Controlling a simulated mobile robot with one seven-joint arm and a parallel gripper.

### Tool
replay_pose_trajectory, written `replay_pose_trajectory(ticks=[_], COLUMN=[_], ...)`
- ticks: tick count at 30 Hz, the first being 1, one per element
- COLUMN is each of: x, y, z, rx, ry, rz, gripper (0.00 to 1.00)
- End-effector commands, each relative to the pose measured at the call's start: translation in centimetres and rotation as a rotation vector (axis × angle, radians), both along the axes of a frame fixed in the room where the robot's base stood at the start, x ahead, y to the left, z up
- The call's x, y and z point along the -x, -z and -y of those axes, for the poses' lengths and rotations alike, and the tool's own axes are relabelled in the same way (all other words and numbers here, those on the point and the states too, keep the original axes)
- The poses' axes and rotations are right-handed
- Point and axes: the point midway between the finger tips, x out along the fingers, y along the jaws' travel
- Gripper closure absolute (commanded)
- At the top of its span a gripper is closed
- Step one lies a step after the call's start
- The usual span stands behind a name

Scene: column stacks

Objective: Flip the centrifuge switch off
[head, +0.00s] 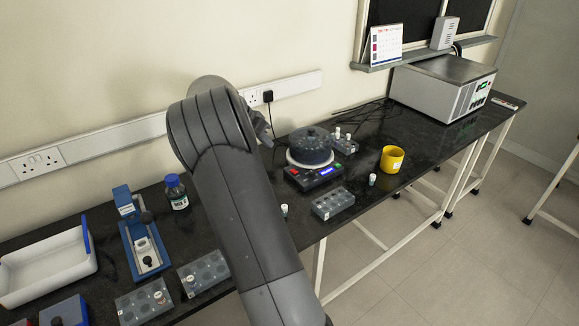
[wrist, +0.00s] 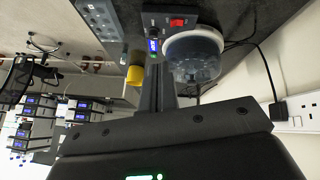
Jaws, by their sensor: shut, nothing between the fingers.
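The centrifuge (head: 310,147) is a round device with a dark translucent lid and white rim on a dark base with a lit blue display, standing on the black bench. A red switch (wrist: 177,22) shows on its control panel in the wrist view, beside the display (wrist: 153,45). The switch's on or off position is too small to tell. My gripper (wrist: 161,70) is shut and empty; its narrow fingers point toward the centrifuge's panel side, apart from the switch in the picture. In the head view my arm hides most of the gripper, left of the centrifuge.
A yellow cup (head: 392,159), a grey tube rack (head: 333,203) and small vials stand close to the centrifuge. A blue-capped bottle (head: 176,192) is left of my arm. A large metal box (head: 441,87) stands at the far right. A black plug (head: 268,96) sits in the wall trunking.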

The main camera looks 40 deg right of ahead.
Motion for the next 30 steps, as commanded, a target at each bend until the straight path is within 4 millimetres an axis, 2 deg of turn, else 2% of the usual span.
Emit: replay_pose_trajectory(ticks=[1, 6, 12, 20, 30], x=[-1.0, -3.4, -4.8, -4.7, -3.5], y=[1.2, 3.9, 5.5, 7.0, 11.9], z=[0.8, 2.8, 3.8, 5.4, 10.4], rx=[0.037, 0.144, 0.215, 0.225, 0.224], ry=[0.027, 0.104, 0.145, 0.154, 0.153], rz=[-0.007, 0.0, 0.01, 0.011, 0.01], gripper=[1.0, 1.0, 1.0, 1.0, 1.0])
